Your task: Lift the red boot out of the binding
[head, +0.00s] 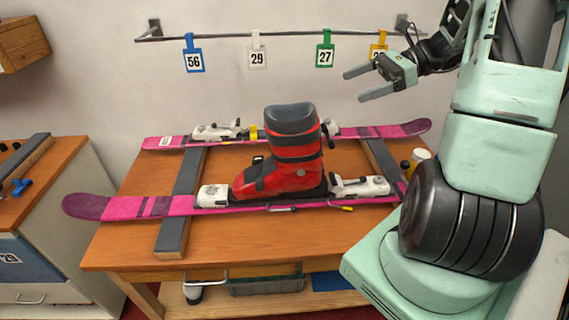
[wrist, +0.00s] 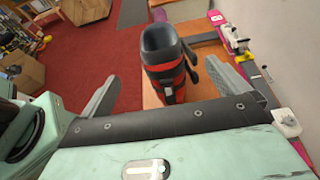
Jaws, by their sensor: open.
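The red boot (head: 292,160) with black straps and a dark cuff stands upright in the binding of the near pink ski (head: 118,208). The binding has a white toe piece (head: 213,195) and a white heel piece (head: 361,187). In the wrist view the boot (wrist: 168,62) shows from above, beyond and between my fingers. My gripper (head: 368,84) is open and empty, above and to the right of the boot, apart from it. It also shows in the wrist view (wrist: 165,92). The boot's sole is partly hidden in the binding.
A second pink ski (head: 405,129) with its own binding lies behind. Both skis rest on dark supports (head: 181,200) across the wooden bench (head: 130,254). A wall rail (head: 280,34) with numbered tags hangs above. A yellow-and-white container (head: 418,157) stands at the right. The air above the boot is clear.

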